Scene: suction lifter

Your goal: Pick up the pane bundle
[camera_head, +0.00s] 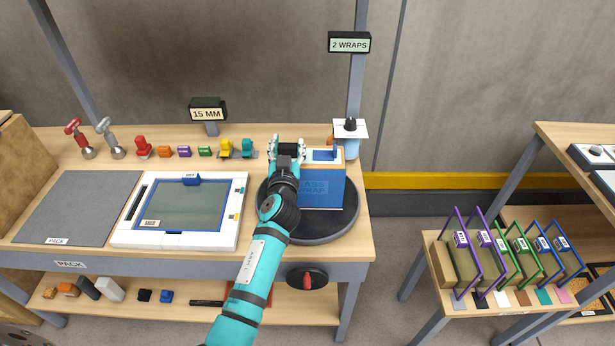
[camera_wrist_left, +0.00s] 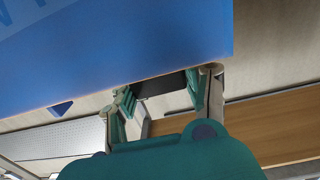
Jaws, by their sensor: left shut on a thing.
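The pane bundle (camera_head: 325,190) looks like a blue block with wrap lettering on its front and a pale top. It stands upright on the dark round turntable (camera_head: 325,232). My left gripper (camera_head: 288,147) is at the bundle's left end, near its top, shut on it. In the left wrist view the blue face of the bundle (camera_wrist_left: 130,55) fills the upper part. There the left gripper (camera_wrist_left: 165,95) has its fingers at the bundle's edge, with a dark part between them; the exact contact is hidden. My right gripper is out of view.
A white tray (camera_head: 121,236) with a framed pane lies left of the turntable, beside a grey mat (camera_head: 80,205). A knob-topped dispenser (camera_head: 351,140) stands close behind the bundle. Clamps and small coloured pieces line the bench's back. A lower rack (camera_head: 438,262) holds coloured frames at right.

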